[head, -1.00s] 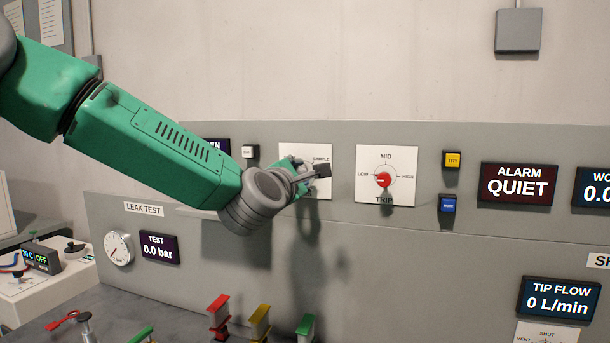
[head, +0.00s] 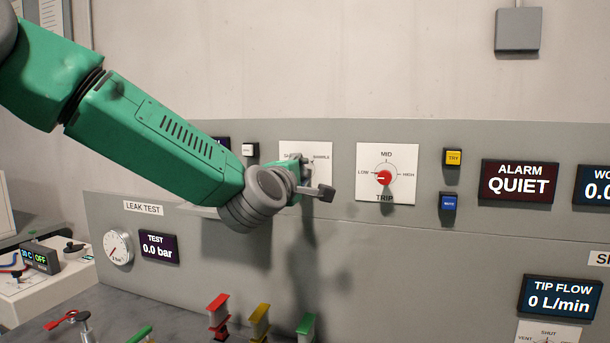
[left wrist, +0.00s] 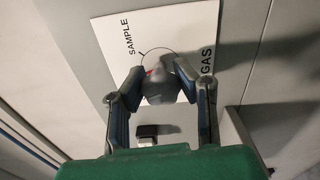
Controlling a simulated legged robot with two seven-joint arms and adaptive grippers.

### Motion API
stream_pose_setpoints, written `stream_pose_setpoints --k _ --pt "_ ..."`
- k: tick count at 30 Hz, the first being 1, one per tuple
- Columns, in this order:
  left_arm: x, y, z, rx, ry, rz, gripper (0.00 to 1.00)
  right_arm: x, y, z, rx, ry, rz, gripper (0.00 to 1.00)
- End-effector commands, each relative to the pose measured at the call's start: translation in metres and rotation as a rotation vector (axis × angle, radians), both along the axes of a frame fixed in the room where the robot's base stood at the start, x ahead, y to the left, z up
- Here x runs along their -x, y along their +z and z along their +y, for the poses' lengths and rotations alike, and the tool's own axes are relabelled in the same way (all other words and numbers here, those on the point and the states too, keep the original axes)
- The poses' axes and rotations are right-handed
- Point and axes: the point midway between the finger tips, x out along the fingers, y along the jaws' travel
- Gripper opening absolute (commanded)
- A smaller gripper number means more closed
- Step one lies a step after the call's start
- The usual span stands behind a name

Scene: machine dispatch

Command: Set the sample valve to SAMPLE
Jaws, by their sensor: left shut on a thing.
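The sample valve is a grey knob (left wrist: 165,85) with a red mark, on a white plate (left wrist: 115,70) lettered SAMPLE and GAS. In the left wrist view my left gripper (left wrist: 158,83) has one finger on each side of the knob and is shut on it. The red mark shows at the knob's upper left, on the side towards the word SAMPLE; its exact pointing is hard to read. In the head view the plate (head: 322,152) is partly hidden behind my left gripper (head: 308,180), and the knob is hidden. My right gripper is not in view.
The TRIP dial (head: 384,178) with its red knob is just right of the valve plate. A white button (head: 249,149) is at the left. Yellow and blue buttons (head: 453,158) are further right. Coloured valve handles (head: 259,318) stand below on the bench.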

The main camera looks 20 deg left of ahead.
Motion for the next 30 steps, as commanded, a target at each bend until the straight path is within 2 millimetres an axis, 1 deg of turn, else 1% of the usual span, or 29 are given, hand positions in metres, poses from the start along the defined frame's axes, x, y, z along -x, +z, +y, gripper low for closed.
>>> stream_pose_setpoints --k 1,21,30 --pt "0.0008 -0.0110 0.0022 -0.046 0.003 0.020 0.00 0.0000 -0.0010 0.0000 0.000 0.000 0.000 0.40" --pt "0.0011 -0.0088 0.0029 -0.676 0.000 -0.005 0.00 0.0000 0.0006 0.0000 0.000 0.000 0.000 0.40" --pt "0.0012 -0.0067 0.0030 -0.899 0.000 -0.017 0.00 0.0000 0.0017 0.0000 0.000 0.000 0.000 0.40"
